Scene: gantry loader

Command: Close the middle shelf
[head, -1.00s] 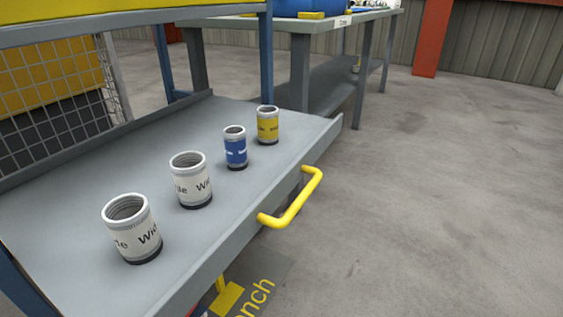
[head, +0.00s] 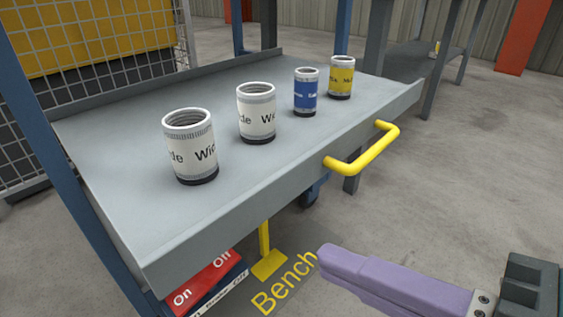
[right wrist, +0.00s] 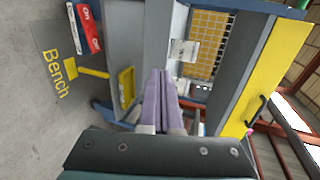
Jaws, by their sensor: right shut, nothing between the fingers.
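The middle shelf (head: 130,130) is a grey pull-out tray that juts forward from its blue frame. A yellow bar handle (head: 365,152) is fixed to its front edge. Two white cans, a blue can (head: 305,93) and a yellow can (head: 341,78) stand upright in a row on it. My right gripper (head: 325,262) has purple fingers and is shut and empty, below and in front of the shelf in the head view, apart from the handle. Its closed fingers also show in the right wrist view (right wrist: 158,75), pointing towards the rack. My left gripper is not in view.
A red box marked On and Off (head: 200,280) lies low under the shelf beside a yellow foot pedal (head: 268,264). A blue post (head: 60,170) stands at the shelf's left. The concrete floor (head: 480,170) to the right is clear.

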